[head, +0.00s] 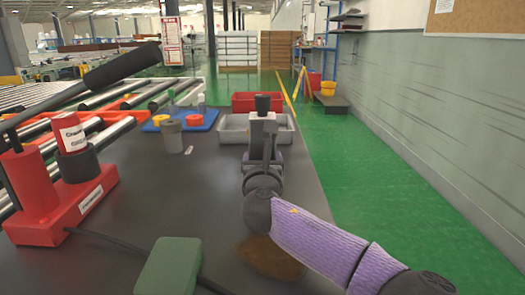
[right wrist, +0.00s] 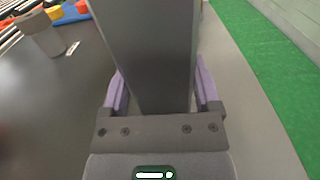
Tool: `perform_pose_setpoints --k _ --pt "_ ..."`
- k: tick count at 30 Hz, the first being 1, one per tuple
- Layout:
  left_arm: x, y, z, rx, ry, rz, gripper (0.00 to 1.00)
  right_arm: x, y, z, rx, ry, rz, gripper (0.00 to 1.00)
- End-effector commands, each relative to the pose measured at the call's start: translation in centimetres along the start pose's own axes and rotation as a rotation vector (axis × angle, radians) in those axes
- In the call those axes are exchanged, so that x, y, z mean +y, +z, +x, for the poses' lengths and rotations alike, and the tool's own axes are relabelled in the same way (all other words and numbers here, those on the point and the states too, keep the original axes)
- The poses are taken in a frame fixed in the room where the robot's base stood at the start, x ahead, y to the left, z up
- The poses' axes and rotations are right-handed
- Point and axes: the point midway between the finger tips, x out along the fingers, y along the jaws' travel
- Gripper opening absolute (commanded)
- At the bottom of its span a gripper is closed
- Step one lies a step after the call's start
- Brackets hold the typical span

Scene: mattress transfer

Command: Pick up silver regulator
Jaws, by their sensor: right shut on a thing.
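In the right wrist view the regulator (right wrist: 160,50) is a large grey block between the two purple fingers of the right gripper (right wrist: 162,92). The fingers are shut on it from both sides. I cannot tell whether its base touches the table. My left gripper is not in view.
A grey tray (head: 232,137) and a red bin (head: 243,103) lie behind the regulator. A grey cup (head: 171,137) and a blue tray (head: 205,122) stand to the left. A red device (head: 90,205) and a green block (head: 170,268) are nearer. The dark table (head: 140,170) is bare in the middle.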

Motion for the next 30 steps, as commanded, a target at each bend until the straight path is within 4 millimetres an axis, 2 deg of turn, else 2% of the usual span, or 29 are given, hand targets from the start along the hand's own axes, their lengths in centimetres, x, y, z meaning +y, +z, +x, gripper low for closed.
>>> perform_pose_setpoints --k 1,3,15,17,24,27,30 --pt "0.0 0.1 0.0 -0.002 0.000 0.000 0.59 0.0 -0.1 0.0 0.001 -0.001 -0.001 0.15" --pt "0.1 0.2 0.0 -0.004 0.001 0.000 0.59 0.0 -0.1 0.0 0.001 -0.001 -0.001 0.00" --pt "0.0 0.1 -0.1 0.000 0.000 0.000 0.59 0.0 0.2 0.0 -0.001 0.000 -0.001 0.00" --pt "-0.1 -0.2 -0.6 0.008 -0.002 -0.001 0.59 0.0 1.1 -0.1 -0.003 0.000 -0.001 0.00" --pt "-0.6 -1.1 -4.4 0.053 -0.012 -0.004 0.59 0.1 7.6 -0.2 -0.009 0.001 0.000 0.00" --pt "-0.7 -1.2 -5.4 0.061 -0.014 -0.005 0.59 0.0 9.3 -0.1 -0.007 0.000 -0.001 0.00" --pt "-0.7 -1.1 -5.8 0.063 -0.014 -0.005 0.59 0.0 10.2 -0.1 -0.005 0.000 0.000 0.00"
